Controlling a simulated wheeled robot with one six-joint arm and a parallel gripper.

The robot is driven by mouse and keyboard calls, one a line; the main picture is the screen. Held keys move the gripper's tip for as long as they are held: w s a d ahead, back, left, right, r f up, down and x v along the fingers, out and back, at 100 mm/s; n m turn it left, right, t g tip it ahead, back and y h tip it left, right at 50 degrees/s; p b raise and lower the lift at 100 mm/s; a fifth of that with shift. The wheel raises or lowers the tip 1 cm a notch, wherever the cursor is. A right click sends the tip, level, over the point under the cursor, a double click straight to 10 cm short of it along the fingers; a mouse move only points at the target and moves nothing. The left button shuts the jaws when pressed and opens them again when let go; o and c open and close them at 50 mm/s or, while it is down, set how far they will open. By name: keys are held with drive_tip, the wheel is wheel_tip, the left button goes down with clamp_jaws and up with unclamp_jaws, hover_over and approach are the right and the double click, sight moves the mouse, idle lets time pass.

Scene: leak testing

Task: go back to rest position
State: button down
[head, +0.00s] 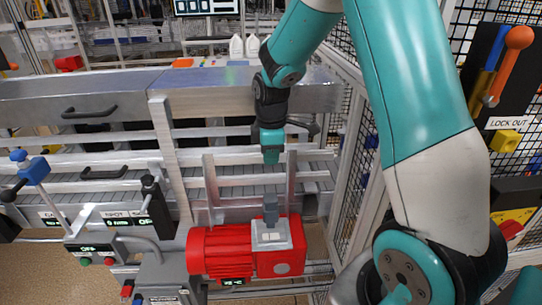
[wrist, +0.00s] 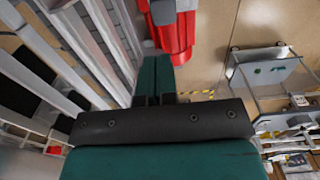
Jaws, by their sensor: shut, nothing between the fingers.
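My gripper (head: 271,154) is shut and empty, pointing down in front of the metal rails. In the wrist view its teal fingers (wrist: 152,78) lie together with nothing between them. Below it in the head view, and apart from it, is a red motor-like unit (head: 240,252) with a grey fitting (head: 270,210) standing on its top. The red unit also shows in the wrist view (wrist: 178,36), beyond the fingertips.
A conveyor-like metal frame (head: 100,140) runs behind my gripper. A panel with levers (head: 130,215) stands at left. A mesh fence (head: 360,170) and a lock-out board with an orange handle (head: 518,40) are at right. Open floor (head: 35,270) shows at lower left.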

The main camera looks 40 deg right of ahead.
idle(0.4)
drive_tip(key=s+a+r+m+y+b, duration=0.1)
drive_tip(key=s+a+r, duration=0.25)
drive_tip(key=a, duration=0.35)
drive_tip(key=s+a+r+m+y+b, duration=0.1)
drive_tip(key=s+a+r+b, duration=0.1)
drive_tip(key=s+a, duration=0.4)
drive_tip(key=s+a+r+m+y+b, duration=0.1)
drive_tip(key=s+a+r+m+y, duration=0.1)
drive_tip(key=s+a, duration=0.7)
drive_tip(key=s, duration=0.4)
drive_tip(key=shift+r+b, duration=0.3)
drive_tip(key=shift+r, duration=0.05)
